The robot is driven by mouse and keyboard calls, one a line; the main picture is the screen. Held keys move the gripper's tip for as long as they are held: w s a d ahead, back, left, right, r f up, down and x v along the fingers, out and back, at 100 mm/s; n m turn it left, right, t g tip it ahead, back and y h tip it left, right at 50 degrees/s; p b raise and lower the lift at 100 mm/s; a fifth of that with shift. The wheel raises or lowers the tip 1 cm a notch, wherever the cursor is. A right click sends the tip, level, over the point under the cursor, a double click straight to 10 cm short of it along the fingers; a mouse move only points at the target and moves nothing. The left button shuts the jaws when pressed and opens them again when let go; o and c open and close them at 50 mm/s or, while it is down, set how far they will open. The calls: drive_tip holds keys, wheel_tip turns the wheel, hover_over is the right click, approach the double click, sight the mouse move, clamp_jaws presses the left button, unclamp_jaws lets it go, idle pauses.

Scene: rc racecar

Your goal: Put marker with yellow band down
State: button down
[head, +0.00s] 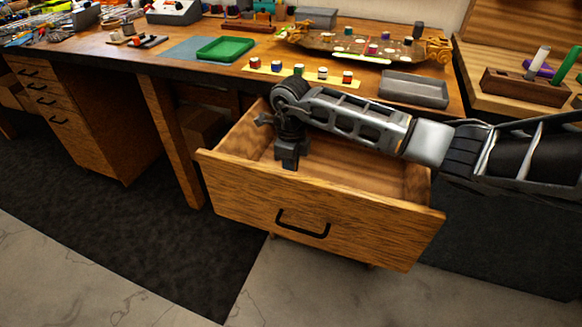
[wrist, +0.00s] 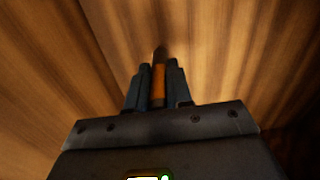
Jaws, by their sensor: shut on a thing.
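My gripper (head: 288,163) reaches down into the open wooden drawer (head: 320,225) in the head view. In the wrist view my gripper (wrist: 158,88) is shut on the marker (wrist: 159,80), which shows a yellow-orange band between the two fingers and a dark tip beyond them. Wooden drawer surfaces fill the background of the wrist view. The gap between marker and drawer floor cannot be judged. The marker is not discernible in the head view.
The drawer's front and side walls surround my gripper. The drawer floor right of my gripper looks clear.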

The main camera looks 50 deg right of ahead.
drive_tip(key=shift+f, duration=0.25)
drive_tip(key=c, duration=1)
unclamp_jaws()
wheel_tip(320, 180, up, 12)
drive_tip(key=shift+r, duration=0.1)
